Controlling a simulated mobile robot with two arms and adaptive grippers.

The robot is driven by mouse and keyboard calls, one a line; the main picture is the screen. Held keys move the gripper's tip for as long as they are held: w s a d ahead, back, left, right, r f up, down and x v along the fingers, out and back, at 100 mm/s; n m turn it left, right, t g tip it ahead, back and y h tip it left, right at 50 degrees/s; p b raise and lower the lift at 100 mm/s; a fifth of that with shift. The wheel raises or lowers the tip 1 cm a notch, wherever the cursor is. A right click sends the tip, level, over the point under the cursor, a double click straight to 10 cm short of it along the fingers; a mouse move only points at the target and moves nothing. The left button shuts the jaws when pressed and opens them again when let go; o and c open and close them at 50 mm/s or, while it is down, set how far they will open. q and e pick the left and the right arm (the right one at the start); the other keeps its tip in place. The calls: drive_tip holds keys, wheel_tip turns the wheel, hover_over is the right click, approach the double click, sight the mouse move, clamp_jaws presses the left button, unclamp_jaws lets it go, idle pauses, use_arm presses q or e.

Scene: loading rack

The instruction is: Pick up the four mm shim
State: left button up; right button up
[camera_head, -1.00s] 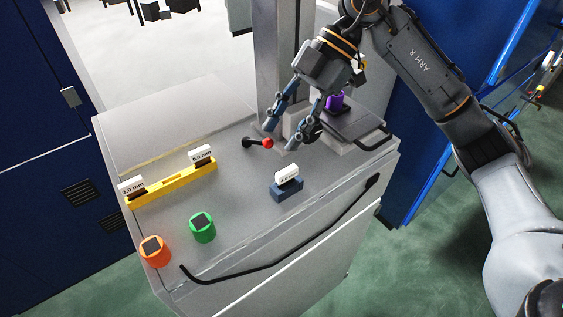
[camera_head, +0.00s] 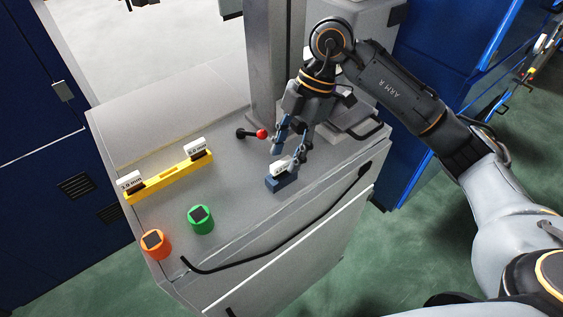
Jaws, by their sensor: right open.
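A white shim (camera_head: 280,168) sits upright in a small dark blue block (camera_head: 282,182) on the grey bench top. Its label is too small to read now. My right gripper (camera_head: 286,157) is open, fingers pointing down, right above and behind the shim; one finger is close to the shim's right end, and I cannot tell whether it touches. Two other white shims stand in a yellow holder (camera_head: 165,180) on the left: one marked 3.0 mm (camera_head: 129,181) and one that seems marked 5.0 mm (camera_head: 196,147). My left gripper is not in view.
A green cylinder (camera_head: 201,220) and an orange cylinder (camera_head: 155,244) stand at the front left. A black bar handle (camera_head: 300,238) runs along the bench's front edge.

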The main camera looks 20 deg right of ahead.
sight(282, 161)
drive_tip(key=x, duration=0.3)
drive_tip(key=shift+a+p, duration=0.2)
drive_tip(key=shift+p, duration=0.2)
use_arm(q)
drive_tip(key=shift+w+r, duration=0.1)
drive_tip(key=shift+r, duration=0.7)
use_arm(e)
drive_tip(key=shift+f, duration=0.1)
drive_tip(key=shift+c, duration=0.4)
drive_tip(key=shift+w, duration=0.1)
clamp_jaws()
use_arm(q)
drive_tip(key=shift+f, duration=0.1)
